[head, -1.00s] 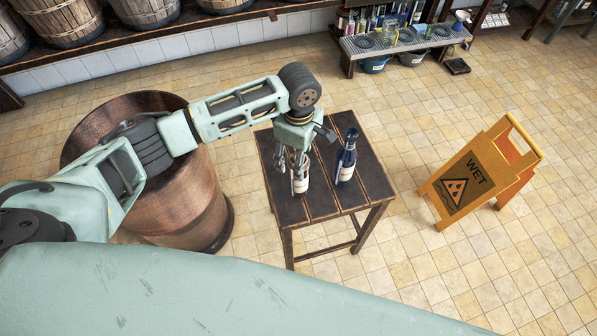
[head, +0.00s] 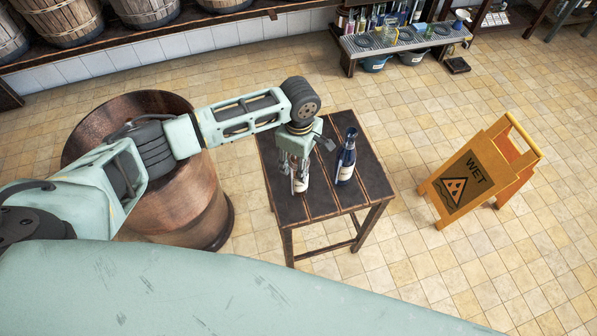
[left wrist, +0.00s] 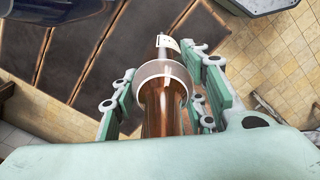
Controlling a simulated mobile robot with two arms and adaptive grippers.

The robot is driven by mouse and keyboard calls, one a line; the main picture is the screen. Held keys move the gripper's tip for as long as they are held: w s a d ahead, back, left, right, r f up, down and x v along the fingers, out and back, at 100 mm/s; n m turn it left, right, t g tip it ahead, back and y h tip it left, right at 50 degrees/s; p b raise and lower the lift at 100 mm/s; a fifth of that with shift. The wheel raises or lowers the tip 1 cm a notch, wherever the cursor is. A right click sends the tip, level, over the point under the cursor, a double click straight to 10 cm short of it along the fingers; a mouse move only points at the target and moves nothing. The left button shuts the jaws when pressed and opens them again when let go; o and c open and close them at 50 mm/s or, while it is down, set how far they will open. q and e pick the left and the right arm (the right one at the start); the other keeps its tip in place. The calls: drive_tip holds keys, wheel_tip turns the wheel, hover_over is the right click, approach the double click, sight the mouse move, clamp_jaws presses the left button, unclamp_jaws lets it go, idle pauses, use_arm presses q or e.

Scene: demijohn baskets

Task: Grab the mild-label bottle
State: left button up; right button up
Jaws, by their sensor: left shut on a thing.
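A brown glass bottle (left wrist: 163,108) with a pale label stands at the left side of the small dark wooden table (head: 318,198). In the head view only its lower part with the label (head: 300,185) shows below my gripper. My left gripper (head: 294,168) is over it from above, shut on its upper part; the left wrist view shows the fingers (left wrist: 165,95) on both sides of it. A dark blue bottle (head: 346,160) with a pale label stands upright to the right, apart from the gripper. The label words are too small to read. My right gripper is not in view.
A copper vat (head: 180,205) stands left of the table, under my left arm. A yellow wet-floor sign (head: 468,178) stands to the right. A low rack with bottles and glasses (head: 400,40) is at the back.

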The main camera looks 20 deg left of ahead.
use_arm(q)
clamp_jaws()
drive_tip(key=shift+r, duration=0.15)
drive_tip(key=r, duration=0.4)
drive_tip(key=shift+s+d+r+b, duration=0.15)
drive_tip(key=shift+s+d+b, duration=0.15)
drive_tip(key=shift+d, duration=0.05)
drive_tip(key=s+d+r, duration=0.5)
drive_tip(key=s+r, duration=0.1)
drive_tip(key=s, duration=0.3)
drive_tip(key=shift+d+r, duration=0.25)
drive_tip(key=shift+d, duration=0.1)
